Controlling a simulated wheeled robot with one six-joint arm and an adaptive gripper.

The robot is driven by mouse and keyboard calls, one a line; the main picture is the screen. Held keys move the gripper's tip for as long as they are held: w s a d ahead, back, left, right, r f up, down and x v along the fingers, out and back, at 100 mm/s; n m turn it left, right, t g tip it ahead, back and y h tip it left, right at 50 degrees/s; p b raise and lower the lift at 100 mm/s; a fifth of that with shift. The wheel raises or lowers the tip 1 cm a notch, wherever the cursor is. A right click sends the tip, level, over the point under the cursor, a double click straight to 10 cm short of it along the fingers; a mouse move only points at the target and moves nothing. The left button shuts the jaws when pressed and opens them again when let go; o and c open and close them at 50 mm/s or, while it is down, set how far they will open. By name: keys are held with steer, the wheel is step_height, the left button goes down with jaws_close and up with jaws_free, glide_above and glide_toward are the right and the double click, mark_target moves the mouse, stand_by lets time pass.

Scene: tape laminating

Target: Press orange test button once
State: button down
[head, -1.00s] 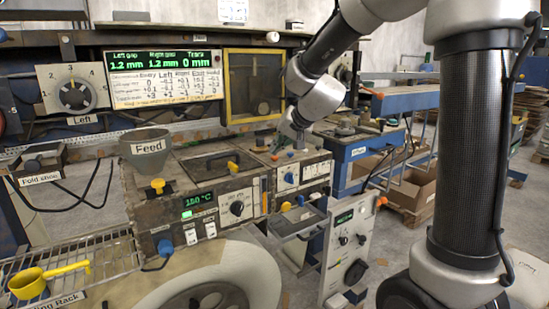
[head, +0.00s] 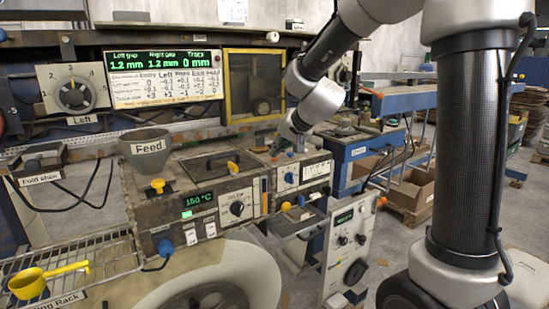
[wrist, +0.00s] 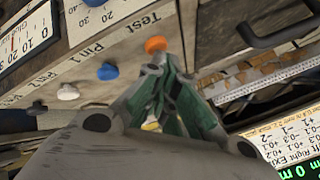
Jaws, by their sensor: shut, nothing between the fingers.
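The orange test button (wrist: 156,44) shows in the wrist view, on a tan panel edge beside the printed word "Test". My gripper (wrist: 162,66) has its green fingers together, with the tips just below the button in the picture. I cannot tell whether the tips touch it. Nothing shows between the fingers. In the head view my gripper (head: 279,147) is small and teal, above the right-hand part of the machine. I cannot make out the orange button there.
A blue button (wrist: 108,71) and a white button (wrist: 67,92) sit beside the Pin labels. A dark handle (wrist: 275,32) is to the right of the test button. The feed funnel (head: 147,148), a temperature display (head: 196,199) and a yellow-framed window (head: 253,86) show in the head view.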

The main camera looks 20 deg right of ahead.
steer(key=shift+f, duration=0.15)
stand_by(0.3)
steer(key=shift+r, duration=1)
steer(key=shift+r, duration=0.1)
step_height(320, 180, up, 5)
steer(key=shift+f, duration=0.1)
stand_by(0.4)
